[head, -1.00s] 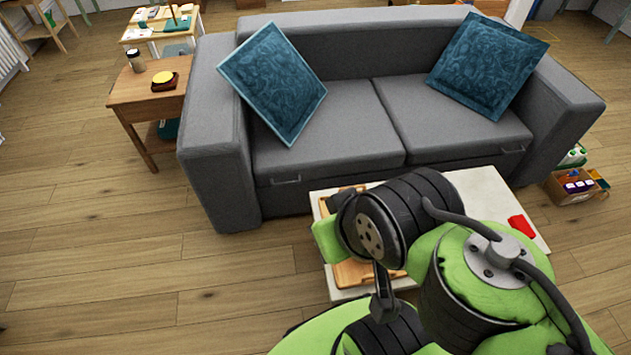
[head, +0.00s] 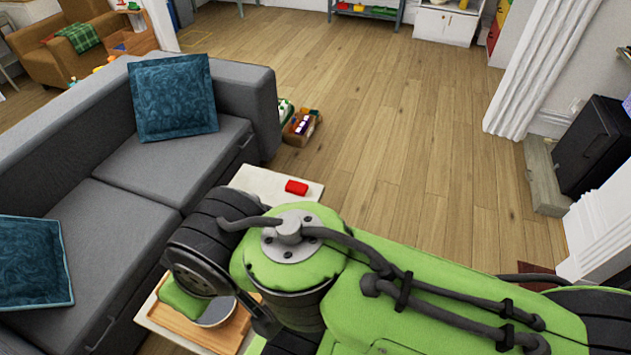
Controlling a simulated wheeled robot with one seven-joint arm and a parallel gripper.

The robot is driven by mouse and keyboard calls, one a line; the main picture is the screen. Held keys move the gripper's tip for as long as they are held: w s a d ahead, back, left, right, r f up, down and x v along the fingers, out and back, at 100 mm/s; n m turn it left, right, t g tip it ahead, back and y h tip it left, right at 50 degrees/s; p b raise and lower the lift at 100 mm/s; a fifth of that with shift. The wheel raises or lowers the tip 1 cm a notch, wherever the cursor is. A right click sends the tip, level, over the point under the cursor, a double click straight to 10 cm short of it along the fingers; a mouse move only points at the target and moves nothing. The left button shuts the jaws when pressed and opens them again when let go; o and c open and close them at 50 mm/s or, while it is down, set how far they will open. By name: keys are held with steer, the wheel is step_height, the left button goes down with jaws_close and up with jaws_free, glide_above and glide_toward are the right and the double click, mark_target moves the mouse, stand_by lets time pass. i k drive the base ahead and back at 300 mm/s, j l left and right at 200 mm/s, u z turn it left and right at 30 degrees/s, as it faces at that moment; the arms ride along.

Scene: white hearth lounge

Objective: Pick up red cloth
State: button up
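A small red cloth (head: 296,187), folded into a compact block, lies on the pale top of a low table (head: 262,180) in front of the sofa, near the table's far right end. My green and black arm crosses the lower middle of the head view and covers much of the table. The fingertips of my gripper cannot be made out, so I cannot tell whether it is open or shut. The visible black and green arm parts are apart from the cloth in the picture, nearer to me.
A wooden tray (head: 228,334) with a bowl (head: 217,312) sits on the table's near end. A grey sofa (head: 120,205) borders the table on the left. A box of small items (head: 301,128) stands on the floor beyond. Open wooden floor (head: 400,120) lies to the right, before a black stove (head: 597,145).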

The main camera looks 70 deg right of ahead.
mark_target(292, 187)
steer(key=z, duration=0.45)
steer(key=l+z, duration=0.1)
steer(key=z, duration=0.4)
steer(key=l+z, duration=0.1)
steer(key=z, duration=0.85)
steer(key=k+l, duration=0.15)
steer(key=k, duration=0.35)
steer(key=k+l, duration=0.15)
steer(key=k, duration=0.3)
